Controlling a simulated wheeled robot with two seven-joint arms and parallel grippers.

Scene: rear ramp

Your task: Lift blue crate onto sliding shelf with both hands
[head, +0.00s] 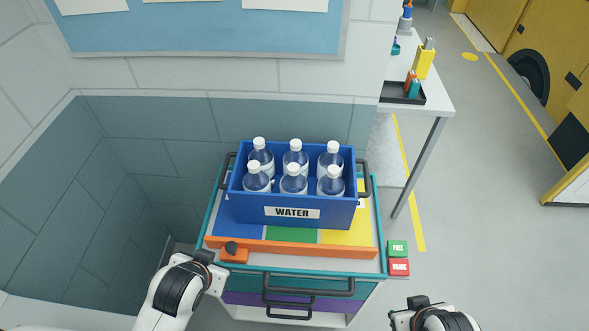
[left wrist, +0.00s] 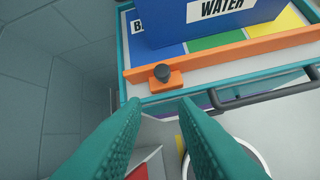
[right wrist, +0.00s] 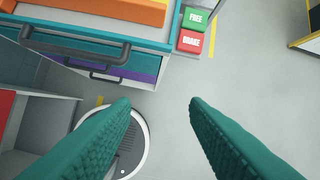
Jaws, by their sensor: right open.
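The blue crate (head: 244,208), labelled WATER and holding several clear bottles (head: 293,180), sits upright on the shelf (head: 320,264). The shelf has teal edges and blue, green and yellow fields. Dark handles show at the crate's left and right ends. An orange bar (head: 300,248) runs along the shelf's front, with a dark knob (head: 231,247) on an orange block at its left. My left gripper (left wrist: 158,108) is open and empty, before the shelf's front left corner. My right gripper (right wrist: 160,104) is open and empty, low and right of the shelf's front.
Green FREE (head: 398,248) and red BRAKE (head: 399,267) pads sit at the shelf's right front corner. Drawers with dark handles (head: 290,307) lie below. A tiled wall stands behind and left. A side table (head: 437,102) is at back right. The floor at right is clear.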

